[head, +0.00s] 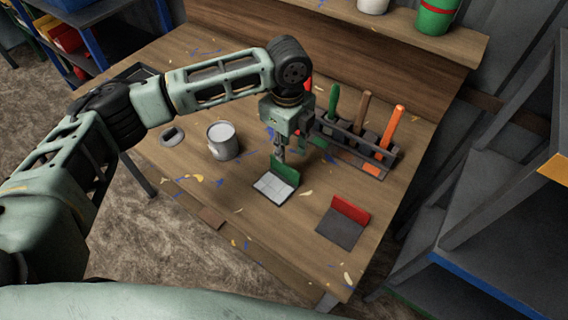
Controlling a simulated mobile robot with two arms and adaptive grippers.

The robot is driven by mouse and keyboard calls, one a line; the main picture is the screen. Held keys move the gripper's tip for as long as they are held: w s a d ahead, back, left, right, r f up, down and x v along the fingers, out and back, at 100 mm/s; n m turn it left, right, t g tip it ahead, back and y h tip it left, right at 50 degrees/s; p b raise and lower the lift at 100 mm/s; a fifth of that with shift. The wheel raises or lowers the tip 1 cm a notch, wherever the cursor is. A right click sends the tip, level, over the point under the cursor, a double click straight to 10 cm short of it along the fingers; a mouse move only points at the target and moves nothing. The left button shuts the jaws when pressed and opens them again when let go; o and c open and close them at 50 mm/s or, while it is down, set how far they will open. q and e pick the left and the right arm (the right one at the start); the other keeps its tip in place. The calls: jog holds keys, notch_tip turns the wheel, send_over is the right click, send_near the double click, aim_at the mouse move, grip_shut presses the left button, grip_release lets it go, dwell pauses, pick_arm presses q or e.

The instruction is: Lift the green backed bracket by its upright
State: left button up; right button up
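The green backed bracket (287,169) stands on the wooden workbench, with its green upright at the back and a pale, grid-marked base plate in front. My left gripper (280,154) points down at the top edge of the green upright. Its fingertips are small here and overlap the upright in the picture. I cannot tell whether they are closed on it or only beside it. The bracket's base looks flat on the bench. My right gripper is not in view.
A similar bracket with a red upright (351,209) and dark base stands to the right. A grey can (223,141) is left of my gripper. A tool rack (350,141) with several coloured handles stands behind, close to the gripper. The bench front (240,225) is mostly clear.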

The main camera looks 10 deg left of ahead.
aim_at(285, 164)
pick_arm(q)
jog(key=shift+s+f, duration=0.15)
jog(key=shift+f, duration=0.35)
jog(key=shift+s+f+p, duration=0.3)
jog(key=shift+s+f, duration=0.05)
jog(key=shift+f, duration=0.35)
jog(key=shift+w+a+f+p, duration=0.15)
jog(key=shift+f+p, duration=0.1)
jog(key=shift+f, duration=0.35)
jog(key=shift+a+f+p, duration=0.1)
jog(key=shift+f+p, duration=0.15)
jog(key=shift+f, duration=0.3)
notch_tip(285, 164, down, 2)
jog(key=shift+w+f, duration=0.15)
jog(key=shift+f, duration=0.15)
jog(key=c, duration=0.5)
grip_shut()
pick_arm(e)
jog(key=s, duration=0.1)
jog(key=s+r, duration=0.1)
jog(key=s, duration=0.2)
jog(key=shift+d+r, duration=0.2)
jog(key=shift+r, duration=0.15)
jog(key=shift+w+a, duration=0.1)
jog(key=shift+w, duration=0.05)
